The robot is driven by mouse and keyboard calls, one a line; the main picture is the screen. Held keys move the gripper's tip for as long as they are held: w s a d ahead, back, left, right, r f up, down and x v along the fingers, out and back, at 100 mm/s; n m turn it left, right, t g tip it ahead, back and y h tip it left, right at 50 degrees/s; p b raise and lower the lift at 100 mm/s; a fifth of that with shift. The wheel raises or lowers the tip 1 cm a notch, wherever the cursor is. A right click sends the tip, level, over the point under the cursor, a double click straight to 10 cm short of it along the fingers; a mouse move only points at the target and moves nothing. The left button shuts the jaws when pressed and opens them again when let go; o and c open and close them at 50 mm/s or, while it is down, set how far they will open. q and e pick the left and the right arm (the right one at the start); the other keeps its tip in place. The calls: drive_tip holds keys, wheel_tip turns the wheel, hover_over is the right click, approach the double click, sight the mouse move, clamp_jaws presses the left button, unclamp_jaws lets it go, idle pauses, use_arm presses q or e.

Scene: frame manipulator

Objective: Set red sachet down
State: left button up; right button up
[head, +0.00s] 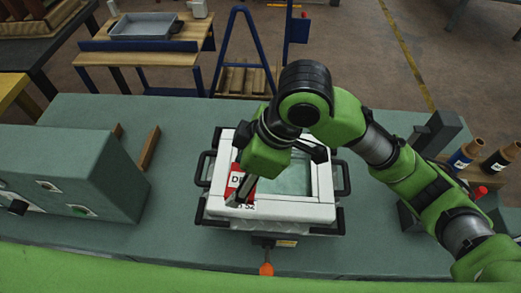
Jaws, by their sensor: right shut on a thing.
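The red sachet (235,180), with a white lettered label, is at the left side of a white-rimmed box (290,211) on the green bench. My right gripper (246,187) reaches down over the box from the right and is shut on the red sachet. The gripper and wrist cover part of the sachet and of the box opening. I cannot tell whether the sachet touches the rim. My left gripper is not in view.
The box has dark side handles, and an orange knob (266,269) sits in front. A grey-green machine housing (75,180) stands left, with a brown bar (149,148) beside it. Spools (467,152) stand right. Bare bench (175,205) lies left of the box.

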drive_tip(key=shift+s+a+r+n, duration=0.2)
drive_tip(key=shift+a+r+n, duration=0.1)
drive_tip(key=shift+a, duration=0.1)
drive_tip(key=w+d+f+p, duration=0.1)
drive_tip(key=w+d+f, duration=0.1)
drive_tip(key=w+f, duration=0.1)
drive_tip(key=w+d+f, duration=0.2)
drive_tip(key=w, duration=0.2)
drive_tip(key=w+d+f+p, duration=0.1)
drive_tip(key=w+d+f, duration=0.1)
drive_tip(key=w+f, duration=0.1)
drive_tip(key=shift+w+d+f+p, duration=0.3)
drive_tip(key=shift+w+d, duration=0.1)
drive_tip(key=shift+w+d+f, duration=0.1)
drive_tip(key=shift+w+f, duration=0.05)
drive_tip(key=shift+f, duration=0.05)
drive_tip(key=f, duration=0.1)
drive_tip(key=f+p, duration=0.1)
drive_tip(key=f, duration=0.1)
drive_tip(key=shift+w+d, duration=0.15)
drive_tip(key=shift+w, duration=0.15)
drive_tip(key=shift+f, duration=0.45)
drive_tip(key=shift+f, duration=0.15)
drive_tip(key=o, duration=1.1)
